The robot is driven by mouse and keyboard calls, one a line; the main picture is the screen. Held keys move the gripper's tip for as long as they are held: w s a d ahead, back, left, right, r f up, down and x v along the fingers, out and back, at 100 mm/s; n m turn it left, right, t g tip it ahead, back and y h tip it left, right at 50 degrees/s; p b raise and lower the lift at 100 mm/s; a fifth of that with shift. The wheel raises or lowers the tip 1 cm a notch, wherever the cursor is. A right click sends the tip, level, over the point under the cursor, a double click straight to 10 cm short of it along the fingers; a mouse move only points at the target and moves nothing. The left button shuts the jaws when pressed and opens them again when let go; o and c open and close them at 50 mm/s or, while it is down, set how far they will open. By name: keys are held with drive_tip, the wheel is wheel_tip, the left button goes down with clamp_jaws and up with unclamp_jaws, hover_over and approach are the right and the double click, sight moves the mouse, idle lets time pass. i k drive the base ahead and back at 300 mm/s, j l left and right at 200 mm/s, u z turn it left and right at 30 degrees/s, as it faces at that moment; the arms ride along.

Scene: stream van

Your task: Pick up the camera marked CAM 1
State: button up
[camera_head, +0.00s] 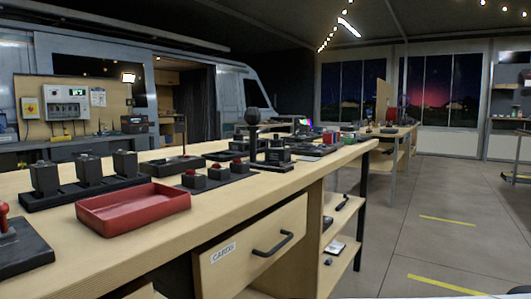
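No marking reading CAM 1 is legible in the head view, so I cannot tell which object carries it. Several dark box-shaped units stand on the wooden bench; three of them, the left black unit (44,179), the middle black unit (89,169) and the right black unit (125,163), stand upright in a row on a long black base (70,198). I cannot tell whether these are cameras. My gripper is not in view.
A shallow red tray (133,210) sits on the bench top (208,215) in front of the row. Small black boxes with red tops (194,179) and a black ball on a stand (252,117) are behind it. The drawer (235,258) labelled CARDS is shut. Floor (450,200) at right is open.

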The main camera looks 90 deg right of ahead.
sight(275, 152)
drive_tip(key=k+z, duration=0.1)
drive_tip(key=z, duration=0.3)
drive_tip(key=k+z, duration=0.1)
drive_tip(key=z, duration=2)
